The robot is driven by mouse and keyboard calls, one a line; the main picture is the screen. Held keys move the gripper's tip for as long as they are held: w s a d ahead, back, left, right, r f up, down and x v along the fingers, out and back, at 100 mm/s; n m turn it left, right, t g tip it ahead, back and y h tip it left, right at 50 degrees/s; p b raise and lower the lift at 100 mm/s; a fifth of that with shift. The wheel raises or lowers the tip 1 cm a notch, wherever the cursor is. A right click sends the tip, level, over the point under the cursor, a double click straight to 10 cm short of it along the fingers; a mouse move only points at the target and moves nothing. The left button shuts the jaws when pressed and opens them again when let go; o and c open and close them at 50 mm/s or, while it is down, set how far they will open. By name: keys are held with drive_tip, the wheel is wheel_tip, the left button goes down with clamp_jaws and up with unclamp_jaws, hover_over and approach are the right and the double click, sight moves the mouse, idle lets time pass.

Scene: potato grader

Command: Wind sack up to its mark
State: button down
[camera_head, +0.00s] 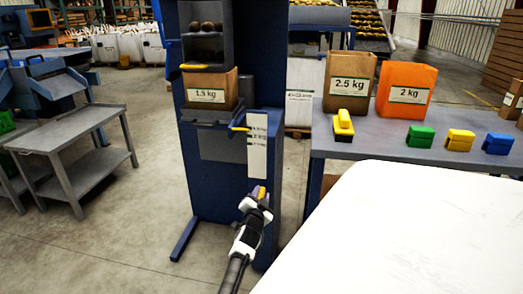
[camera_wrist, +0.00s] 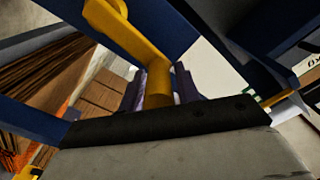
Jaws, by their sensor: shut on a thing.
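A brown paper sack labelled 1.5 kg (camera_head: 208,93) stands upright on a grey platform (camera_head: 207,117) of the tall blue machine (camera_head: 185,150), below a chute (camera_head: 203,48) with potatoes. A white scale plate (camera_head: 257,160) with small marks is on the machine's front. A yellow pointer (camera_head: 240,128) lies against the plate's upper part; which mark it meets is too small to tell. My gripper (camera_head: 259,194) is low in front of the scale plate. In the wrist view, my gripper (camera_wrist: 158,88) is shut on the yellow crank handle (camera_wrist: 157,82), its fingers on either side of the grip.
A grey table (camera_head: 345,145) at the right holds a brown 2.5 kg sack (camera_head: 350,80), an orange 2 kg sack (camera_head: 406,92) and several coloured clips or blocks. A large white surface (camera_head: 400,235) fills the lower right. A grey trolley (camera_head: 75,135) stands left; the floor between is clear.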

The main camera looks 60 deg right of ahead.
drive_tip(key=shift+w+a+f, duration=0.15)
drive_tip(key=shift+w+a, duration=0.15)
drive_tip(key=shift+w, duration=0.3)
drive_tip(key=c, duration=1.2)
unclamp_jaws()
drive_tip(key=shift+f, duration=0.1)
drive_tip(key=shift+s, duration=0.1)
drive_tip(key=shift+s+a+p, duration=0.15)
drive_tip(key=shift+a+p, duration=0.05)
drive_tip(key=shift+p, duration=0.2)
drive_tip(key=p+v, duration=1.3)
drive_tip(key=p, duration=0.2)
drive_tip(key=shift+s+p, duration=0.2)
drive_tip(key=shift+p, duration=0.15)
